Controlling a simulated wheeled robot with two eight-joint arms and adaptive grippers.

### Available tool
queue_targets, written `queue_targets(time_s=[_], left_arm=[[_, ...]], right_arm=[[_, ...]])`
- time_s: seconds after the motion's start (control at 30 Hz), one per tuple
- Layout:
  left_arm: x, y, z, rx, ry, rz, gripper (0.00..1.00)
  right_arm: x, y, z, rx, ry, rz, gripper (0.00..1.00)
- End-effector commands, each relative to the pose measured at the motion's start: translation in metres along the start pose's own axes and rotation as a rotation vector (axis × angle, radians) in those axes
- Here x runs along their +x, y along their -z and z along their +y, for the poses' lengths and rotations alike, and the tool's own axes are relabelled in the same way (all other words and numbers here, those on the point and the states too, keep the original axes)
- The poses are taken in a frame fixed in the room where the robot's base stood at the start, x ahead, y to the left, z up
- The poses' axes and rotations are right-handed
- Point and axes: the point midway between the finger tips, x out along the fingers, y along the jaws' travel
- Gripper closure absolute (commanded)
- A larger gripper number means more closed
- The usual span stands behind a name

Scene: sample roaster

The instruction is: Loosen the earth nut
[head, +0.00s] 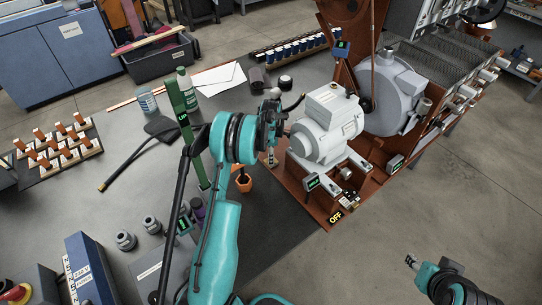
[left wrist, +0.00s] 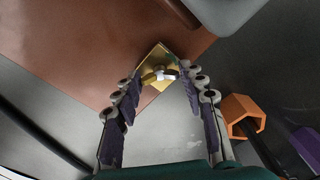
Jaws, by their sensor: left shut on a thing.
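The earth nut (left wrist: 159,73) is a small silver and brass piece on a brass plate (left wrist: 153,52) at the corner of the brown base plate, in the left wrist view. My left gripper (left wrist: 167,82) has its jointed, purple-padded fingers on both sides of the nut and is shut on it. In the head view my left gripper (head: 271,157) reaches down at the left corner of the brown base (head: 318,208), beside the grey motor (head: 327,130). The nut is too small to make out there. My right gripper (head: 412,262) is over the floor at lower right; its jaws are unclear.
An orange hexagonal piece (head: 243,182) stands close by the left gripper and also shows in the left wrist view (left wrist: 243,116). A green post (head: 186,118) stands left of the arm. An OFF label (head: 335,217) marks the base's front edge.

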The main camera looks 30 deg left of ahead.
Motion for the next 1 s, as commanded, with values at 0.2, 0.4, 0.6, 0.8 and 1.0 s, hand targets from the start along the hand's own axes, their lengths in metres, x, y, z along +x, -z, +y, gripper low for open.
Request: queue_targets(time_s=[0.2,0.4,0.6,0.8,1.0], left_arm=[[0.0002,-0.0002,-0.0001,-0.026,0.000,0.000,0.88],[0.0002,-0.0002,-0.0001,-0.027,0.000,0.000,0.88],[0.0002,-0.0002,-0.0001,-0.027,0.000,0.000,0.46],[0.0001,-0.0001,-0.0001,-0.026,0.000,0.000,0.38],[-0.0040,-0.0001,0.0000,-0.026,0.000,0.000,0.38]], right_arm=[[0.0000,0.0000,0.0000,0.000,0.000,0.000,0.60],[0.0000,0.0000,0.0000,0.000,0.000,0.000,0.60],[0.0000,0.0000,0.0000,0.000,0.000,0.000,0.60],[0.0000,0.0000,0.0000,0.000,0.000,0.000,0.60],[0.0000,0.0000,0.0000,0.000,0.000,0.000,0.60]])
